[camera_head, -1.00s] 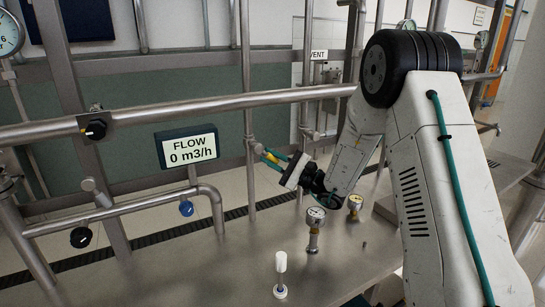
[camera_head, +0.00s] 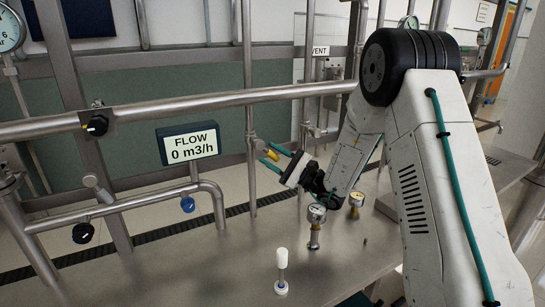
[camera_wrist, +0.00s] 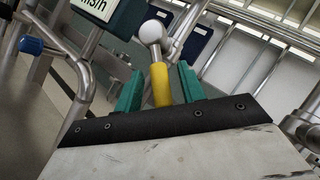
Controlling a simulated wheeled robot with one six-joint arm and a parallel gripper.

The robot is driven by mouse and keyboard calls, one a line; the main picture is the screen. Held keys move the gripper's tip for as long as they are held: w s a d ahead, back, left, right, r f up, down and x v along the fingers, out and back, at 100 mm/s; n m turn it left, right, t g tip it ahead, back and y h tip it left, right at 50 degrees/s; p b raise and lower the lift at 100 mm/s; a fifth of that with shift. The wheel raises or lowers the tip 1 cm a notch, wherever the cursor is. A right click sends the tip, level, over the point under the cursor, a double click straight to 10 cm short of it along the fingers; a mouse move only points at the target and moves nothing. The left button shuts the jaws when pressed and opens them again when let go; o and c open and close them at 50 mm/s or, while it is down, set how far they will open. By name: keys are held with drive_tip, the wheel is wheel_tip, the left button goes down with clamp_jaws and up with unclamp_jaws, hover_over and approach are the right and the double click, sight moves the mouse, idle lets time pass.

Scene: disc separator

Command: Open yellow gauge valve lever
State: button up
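The yellow gauge valve lever (camera_wrist: 159,85) stands upright between the two green fingers of my gripper (camera_wrist: 160,76) in the wrist view. A gap shows on each side of it, so the fingers are open around it and apart from it. A rounded metal joint (camera_wrist: 151,31) sits at the lever's far end. In the head view, a small part of the yellow lever (camera_head: 273,155) shows between the fingers of my gripper (camera_head: 268,154), beside a thin vertical pipe (camera_head: 249,120).
A flow display (camera_head: 190,143) reading 0 m3/h stands left of my gripper. A thick horizontal pipe (camera_head: 210,107) runs behind.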

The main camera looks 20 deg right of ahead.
sight(276, 158)
drive_tip(key=v, duration=0.4)
drive_tip(key=shift+s+d+f, duration=0.15)
drive_tip(key=shift+d+f, duration=0.05)
drive_tip(key=s+d, duration=0.7)
drive_tip(key=d, duration=0.2)
drive_tip(key=shift+s+d, duration=0.35)
